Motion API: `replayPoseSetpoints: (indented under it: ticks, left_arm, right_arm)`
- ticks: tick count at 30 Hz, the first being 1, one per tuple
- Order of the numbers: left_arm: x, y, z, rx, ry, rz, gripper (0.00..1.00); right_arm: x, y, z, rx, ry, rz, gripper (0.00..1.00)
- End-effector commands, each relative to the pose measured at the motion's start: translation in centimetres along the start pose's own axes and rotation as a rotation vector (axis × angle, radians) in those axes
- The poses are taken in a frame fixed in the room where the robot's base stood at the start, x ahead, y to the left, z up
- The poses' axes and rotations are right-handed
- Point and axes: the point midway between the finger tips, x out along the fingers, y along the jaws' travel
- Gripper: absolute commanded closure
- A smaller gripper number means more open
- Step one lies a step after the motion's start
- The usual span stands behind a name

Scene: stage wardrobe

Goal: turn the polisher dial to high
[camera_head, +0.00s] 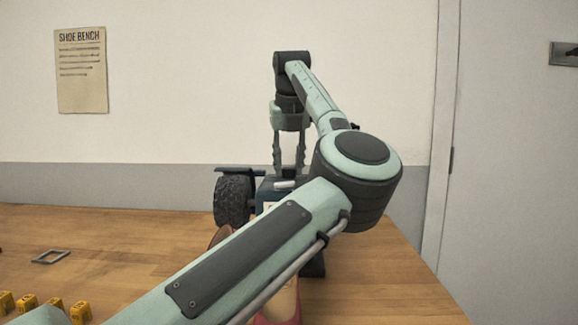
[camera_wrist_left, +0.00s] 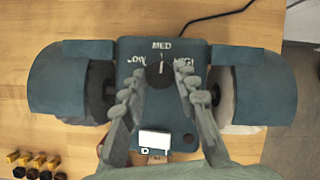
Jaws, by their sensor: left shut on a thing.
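The polisher (camera_wrist_left: 125,60) is a dark teal machine with a guarded wheel on each side. In the head view its body (camera_head: 267,189) is partly hidden behind my arm. Its black dial (camera_wrist_left: 158,76) has a pale pointer line aimed up at MED, between the LOW and HIGH labels. My left gripper (camera_wrist_left: 161,68) is shut on the dial, one finger on each side. In the head view the left gripper (camera_head: 289,172) points down over the polisher, and the dial is hidden there. My right gripper is not in view.
A dark wheel (camera_head: 233,201) shows at the polisher's left. Reddish shoes (camera_head: 283,303) lie partly behind my arm. A black cable (camera_wrist_left: 215,17) runs behind the polisher.

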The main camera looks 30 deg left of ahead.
Motion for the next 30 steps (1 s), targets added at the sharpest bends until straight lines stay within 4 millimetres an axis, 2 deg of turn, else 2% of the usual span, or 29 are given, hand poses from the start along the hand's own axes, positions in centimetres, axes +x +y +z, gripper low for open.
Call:
replayPoseSetpoints:
  ticks: [2, 11, 20, 30]
  left_arm:
    - [0.1, 0.1, 0.0, 0.042, 0.002, -0.020, 0.99]
    - [0.1, 0.3, 0.1, 0.282, 0.014, -0.121, 0.99]
    - [0.0, 0.5, 0.3, 0.543, 0.030, -0.229, 0.99]
    - [0.0, 0.6, 0.5, 0.777, 0.045, -0.324, 0.99]
  right_arm:
    - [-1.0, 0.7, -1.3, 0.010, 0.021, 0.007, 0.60]
    - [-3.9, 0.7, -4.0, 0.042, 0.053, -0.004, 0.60]
    - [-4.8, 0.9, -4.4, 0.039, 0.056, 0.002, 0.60]
    - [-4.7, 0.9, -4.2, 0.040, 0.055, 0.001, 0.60]
